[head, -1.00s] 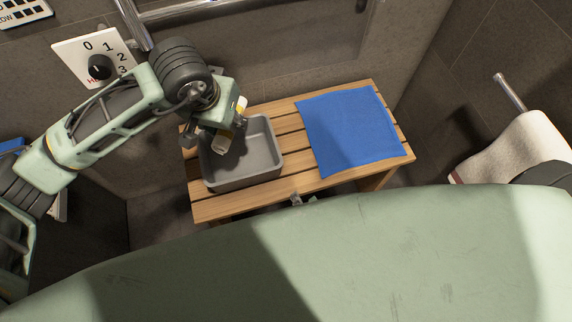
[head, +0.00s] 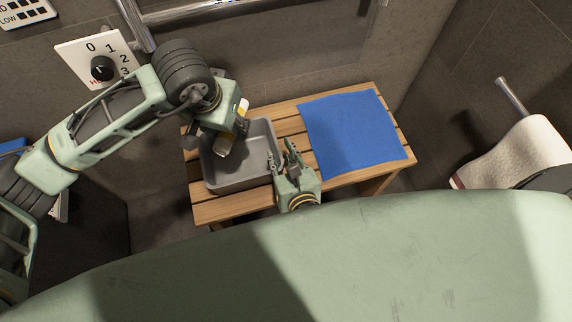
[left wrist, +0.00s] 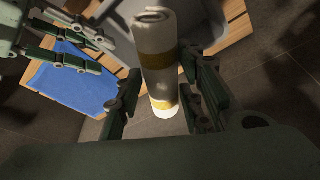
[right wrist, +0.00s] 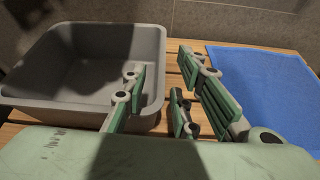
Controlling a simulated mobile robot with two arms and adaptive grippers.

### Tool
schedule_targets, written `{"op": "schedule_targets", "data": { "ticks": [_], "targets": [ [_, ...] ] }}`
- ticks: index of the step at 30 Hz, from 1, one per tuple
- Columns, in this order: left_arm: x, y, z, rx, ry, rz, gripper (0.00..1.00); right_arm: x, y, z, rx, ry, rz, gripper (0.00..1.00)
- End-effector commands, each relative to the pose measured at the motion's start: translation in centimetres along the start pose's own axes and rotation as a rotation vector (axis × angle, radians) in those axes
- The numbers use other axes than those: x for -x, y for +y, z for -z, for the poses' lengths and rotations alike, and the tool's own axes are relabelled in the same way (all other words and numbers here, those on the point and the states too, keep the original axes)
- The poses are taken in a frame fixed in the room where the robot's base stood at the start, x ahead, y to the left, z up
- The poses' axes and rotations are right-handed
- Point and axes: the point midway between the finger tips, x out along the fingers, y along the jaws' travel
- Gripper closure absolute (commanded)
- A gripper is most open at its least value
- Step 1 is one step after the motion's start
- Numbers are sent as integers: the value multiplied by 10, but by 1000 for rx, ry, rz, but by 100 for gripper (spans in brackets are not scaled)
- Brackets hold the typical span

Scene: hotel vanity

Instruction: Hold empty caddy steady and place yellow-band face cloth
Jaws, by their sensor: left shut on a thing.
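The grey caddy (head: 262,178) stands on the left part of the wooden bench and looks empty in the right wrist view (right wrist: 145,45). My left gripper (head: 222,138) is shut on the rolled white face cloth with a yellow band (left wrist: 157,65), over the caddy. In the head view the cloth (head: 226,146) is partly hidden by the gripper. My right gripper (head: 283,160) is open at the caddy's right front side. In the right wrist view one finger (right wrist: 128,95) overlaps the caddy's near right wall and the others are outside it; I cannot tell whether they touch.
A blue cloth (head: 350,135) lies flat on the right of the slatted bench (head: 235,206). A wall with a metal rail and a dial plate (head: 85,50) stands behind. A white towel (head: 520,150) hangs at the right.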

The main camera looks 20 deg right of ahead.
Motion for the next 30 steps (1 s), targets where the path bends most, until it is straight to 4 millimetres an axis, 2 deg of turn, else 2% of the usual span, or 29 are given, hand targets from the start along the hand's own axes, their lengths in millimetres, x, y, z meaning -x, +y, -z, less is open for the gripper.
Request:
{"op": "schedule_targets", "data": {
  "ticks": [1,6,12,24,30],
  "targets": [
    [0,0,0,0,0,0,87,-11,0,-2,0,-4,1,73],
    [0,0,0,0,0,0,87,-41,0,-1,-3,-1,1,73],
    [0,0,0,0,0,0,87,-62,0,0,-2,0,0,73],
    [0,0,0,0,0,0,87,-68,0,0,-3,1,0,74],
    [0,0,0,0,0,0,87,-68,0,0,-3,1,0,92]
  ]
}}
